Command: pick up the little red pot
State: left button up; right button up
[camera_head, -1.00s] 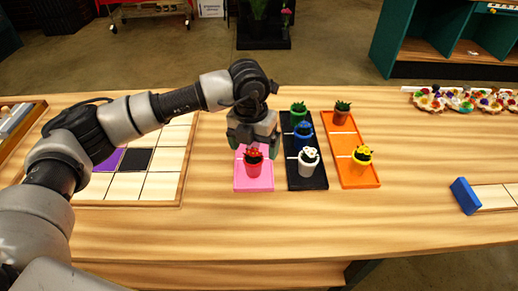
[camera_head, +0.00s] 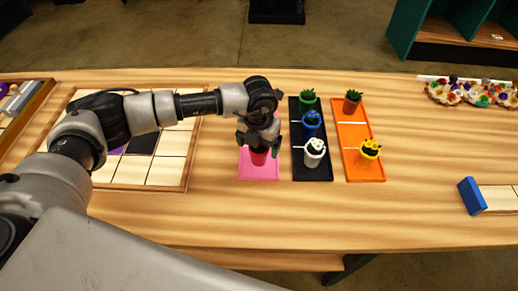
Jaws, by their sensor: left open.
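The little red pot (camera_head: 259,156) stands on the pink tray (camera_head: 259,174) near the middle of the table. Its top and plant are hidden under my left gripper (camera_head: 259,146). The left gripper is open and points down, with its fingers at either side of the pot's upper part. I cannot tell whether the fingers touch it. My right gripper is not in view.
To the right, a black tray (camera_head: 312,174) holds green, blue and white pots. An orange tray (camera_head: 364,173) holds an orange-brown pot and a yellow pot. A wooden grid board (camera_head: 163,171) lies left. The front table strip is clear.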

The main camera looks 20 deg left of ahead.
pick_arm(q)
jog(key=shift+f, duration=0.8)
jog(key=shift+c, duration=0.5)
jog(key=shift+w, duration=0.1)
jog(key=c, duration=1.1)
jog(key=shift+r, duration=0.1)
